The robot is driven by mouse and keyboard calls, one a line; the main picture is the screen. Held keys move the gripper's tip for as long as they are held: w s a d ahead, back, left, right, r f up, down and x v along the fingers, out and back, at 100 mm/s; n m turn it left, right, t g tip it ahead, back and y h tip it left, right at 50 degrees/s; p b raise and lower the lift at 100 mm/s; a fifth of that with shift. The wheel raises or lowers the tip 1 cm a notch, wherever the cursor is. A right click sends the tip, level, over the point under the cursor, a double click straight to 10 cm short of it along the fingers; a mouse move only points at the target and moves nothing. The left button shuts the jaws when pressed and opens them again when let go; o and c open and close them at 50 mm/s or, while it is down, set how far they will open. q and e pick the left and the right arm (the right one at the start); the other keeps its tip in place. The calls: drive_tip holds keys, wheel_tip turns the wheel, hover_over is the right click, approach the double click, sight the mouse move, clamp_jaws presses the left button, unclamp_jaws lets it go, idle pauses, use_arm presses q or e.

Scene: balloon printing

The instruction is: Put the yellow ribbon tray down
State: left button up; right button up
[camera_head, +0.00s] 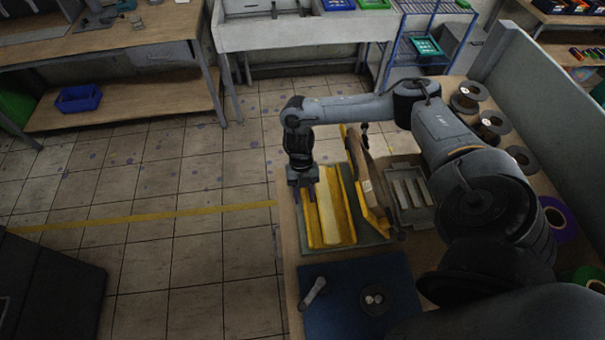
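The yellow ribbon tray (333,213) is a long channelled tray on a grey-green mat (371,242) near the left side of the wooden table. My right gripper (304,192) points down at the far left end of the tray. Its two dark fingers sit at the tray's left wall, slightly apart. The picture is too small to tell whether they grip that wall or only stand beside it. I cannot tell whether the tray rests fully on the mat. My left gripper is not in view.
A tilted yellow-edged board with a brown strip (366,184) stands right of the tray. Beyond it is a grey slotted holder (410,195). A blue mat (349,290) lies in front with a grey tool (314,292). Several spools (468,97) line the right side.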

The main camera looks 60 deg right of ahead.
drive_tip(key=v, duration=0.3)
drive_tip(key=shift+w+d+r, duration=0.1)
drive_tip(key=shift+d+r, duration=0.05)
drive_tip(key=shift+r, duration=0.1)
drive_tip(key=p+v, duration=0.3)
drive_tip(key=v, duration=0.3)
drive_tip(key=shift+r, duration=0.3)
drive_tip(key=shift+d, duration=0.1)
